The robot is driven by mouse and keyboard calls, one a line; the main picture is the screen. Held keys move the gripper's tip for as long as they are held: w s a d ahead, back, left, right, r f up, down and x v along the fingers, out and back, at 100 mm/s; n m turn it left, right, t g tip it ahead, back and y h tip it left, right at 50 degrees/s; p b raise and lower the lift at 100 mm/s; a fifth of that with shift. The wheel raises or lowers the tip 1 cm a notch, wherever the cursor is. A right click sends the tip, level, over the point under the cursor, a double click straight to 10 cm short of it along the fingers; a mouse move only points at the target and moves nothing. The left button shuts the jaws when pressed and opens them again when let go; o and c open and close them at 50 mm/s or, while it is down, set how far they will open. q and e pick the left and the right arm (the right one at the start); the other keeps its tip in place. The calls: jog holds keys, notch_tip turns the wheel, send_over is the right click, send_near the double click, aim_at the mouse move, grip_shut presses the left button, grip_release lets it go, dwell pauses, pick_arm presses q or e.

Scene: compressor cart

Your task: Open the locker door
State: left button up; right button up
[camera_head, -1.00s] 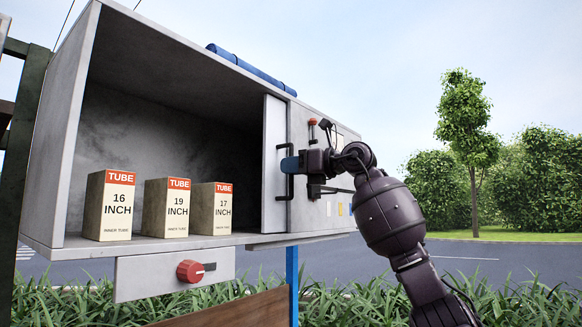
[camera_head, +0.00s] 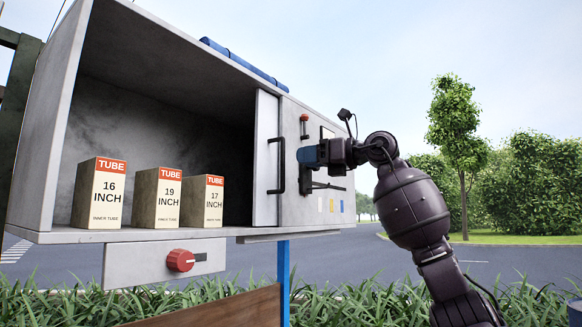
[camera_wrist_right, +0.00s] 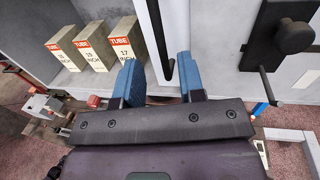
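The grey locker (camera_head: 150,50) stands open at the front, with its interior showing. Its pale door panel (camera_head: 264,150) is at the right end of the opening, beside the fixed right front section. A black bar handle (camera_head: 278,166) is upright on the door. My right gripper (camera_head: 307,155) is just right of the handle in the head view and appears apart from it. In the right wrist view, its blue fingers (camera_wrist_right: 160,84) are spread, with the handle (camera_wrist_right: 160,45) showing beyond the gap between them. My left gripper is out of view.
Three tube boxes, marked 16 (camera_head: 99,193), 19 (camera_head: 156,198) and 17 inch (camera_head: 208,201), stand inside. A red knob (camera_head: 181,260) is on the panel below. A black latch with a red-topped part (camera_head: 304,122) is right of the door. Open air lies to the right.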

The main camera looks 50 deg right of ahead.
jog(key=b+v, duration=0.1)
jog(key=v, duration=0.3)
dwell(0.7)
